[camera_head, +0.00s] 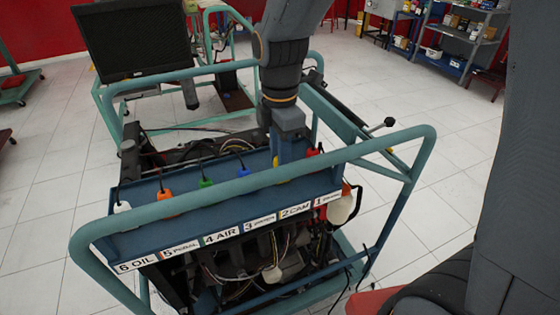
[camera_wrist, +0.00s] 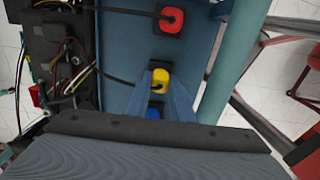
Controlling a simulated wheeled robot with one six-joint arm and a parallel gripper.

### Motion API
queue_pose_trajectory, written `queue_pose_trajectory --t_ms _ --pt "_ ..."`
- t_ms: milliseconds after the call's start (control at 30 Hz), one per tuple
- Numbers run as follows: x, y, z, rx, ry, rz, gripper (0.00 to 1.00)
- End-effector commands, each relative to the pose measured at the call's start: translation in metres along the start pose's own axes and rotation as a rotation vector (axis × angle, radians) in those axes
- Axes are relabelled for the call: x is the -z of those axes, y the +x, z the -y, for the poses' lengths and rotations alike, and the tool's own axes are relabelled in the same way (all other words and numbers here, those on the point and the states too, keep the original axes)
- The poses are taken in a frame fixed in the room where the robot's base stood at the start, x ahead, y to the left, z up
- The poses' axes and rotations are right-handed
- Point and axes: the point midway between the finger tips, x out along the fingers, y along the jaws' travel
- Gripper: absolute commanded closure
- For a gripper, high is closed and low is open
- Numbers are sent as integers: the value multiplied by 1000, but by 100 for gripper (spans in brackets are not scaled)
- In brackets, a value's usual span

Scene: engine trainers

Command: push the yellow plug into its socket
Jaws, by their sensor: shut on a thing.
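The yellow plug (camera_wrist: 161,77) sits between the two blue fingers of my gripper (camera_wrist: 161,84) in the wrist view, with a dark cable running off it to the left. My gripper is shut on it. A black socket block (camera_wrist: 157,65) shows at the plug's far edge; I cannot tell how deep the plug sits in it. In the head view my gripper (camera_head: 284,160) points down at the blue panel above the "2 CAM" label (camera_head: 296,210), and only a sliver of yellow shows behind the frame tube.
In the wrist view a red plug (camera_wrist: 171,17) lies beyond the yellow one and a blue plug (camera_wrist: 153,113) close on the near side. Green (camera_head: 206,182), orange (camera_head: 165,194) and white (camera_head: 122,207) plugs stand further left. A teal frame tube (camera_head: 250,184) crosses close in front of my gripper.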

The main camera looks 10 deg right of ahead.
Motion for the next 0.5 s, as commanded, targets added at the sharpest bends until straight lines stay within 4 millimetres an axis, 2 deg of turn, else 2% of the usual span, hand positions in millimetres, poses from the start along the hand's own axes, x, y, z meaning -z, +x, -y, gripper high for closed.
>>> queue_pose_trajectory --t_ms 400,500 --pt "0 -73 -2 -6 0 0 100" --pt "0 -85 -1 -5 0 0 100"
